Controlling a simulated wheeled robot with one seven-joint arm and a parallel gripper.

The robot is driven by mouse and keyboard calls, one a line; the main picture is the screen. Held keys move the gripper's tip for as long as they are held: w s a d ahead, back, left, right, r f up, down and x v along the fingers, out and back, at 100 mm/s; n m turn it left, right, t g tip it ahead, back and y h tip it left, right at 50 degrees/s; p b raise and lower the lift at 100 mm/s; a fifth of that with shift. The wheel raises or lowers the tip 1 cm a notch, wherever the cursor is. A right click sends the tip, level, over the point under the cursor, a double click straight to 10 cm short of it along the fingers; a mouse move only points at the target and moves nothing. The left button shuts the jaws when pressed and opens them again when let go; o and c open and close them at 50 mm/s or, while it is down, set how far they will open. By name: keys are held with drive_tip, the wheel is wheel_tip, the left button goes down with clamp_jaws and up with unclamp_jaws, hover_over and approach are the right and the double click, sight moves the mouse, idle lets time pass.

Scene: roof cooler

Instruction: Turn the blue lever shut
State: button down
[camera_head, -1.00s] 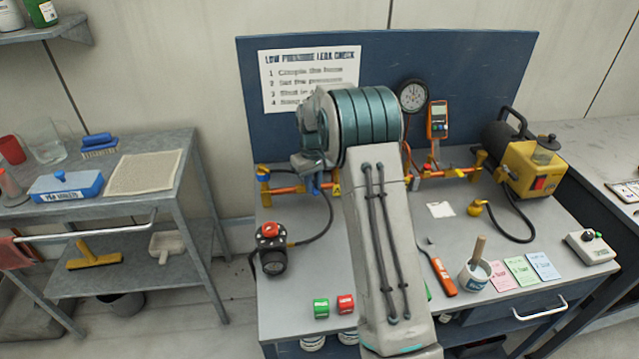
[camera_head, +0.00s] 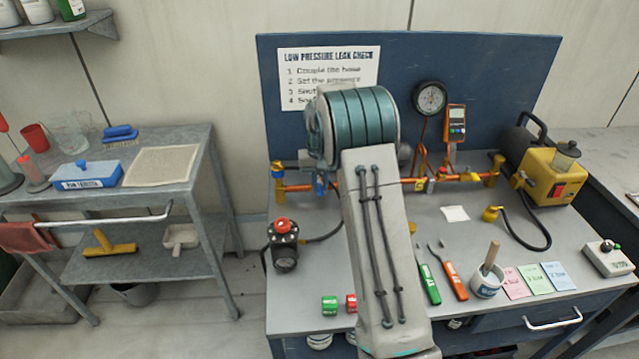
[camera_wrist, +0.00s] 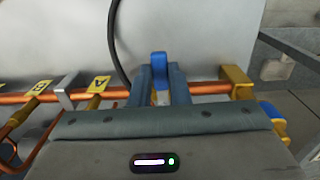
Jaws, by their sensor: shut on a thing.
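In the wrist view the blue lever (camera_wrist: 158,62) stands between the two grey-blue fingers of my gripper (camera_wrist: 161,72), which is shut on it. The lever sits on the copper pipe (camera_wrist: 205,88), and its upper end shows past the fingertips. Its lower part is partly hidden by the fingers. In the head view the blue lever (camera_head: 320,184) shows small at the left part of the pipe run, beside my arm. My arm hides most of my gripper there.
A yellow end fitting (camera_wrist: 236,82) and another blue part (camera_wrist: 270,110) lie right of my gripper in the wrist view. A yellow "A" tag (camera_wrist: 99,84) hangs to the left. A black hose (camera_wrist: 116,45) rises behind. The gauge (camera_head: 430,98) is on the blue back panel.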

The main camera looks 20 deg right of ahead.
sight(320, 189)
drive_tip(key=c, duration=1.4)
unclamp_jaws()
drive_tip(key=shift+o, duration=0.2)
drive_tip(key=shift+r, duration=0.1)
wheel_tip(320, 189, up, 14)
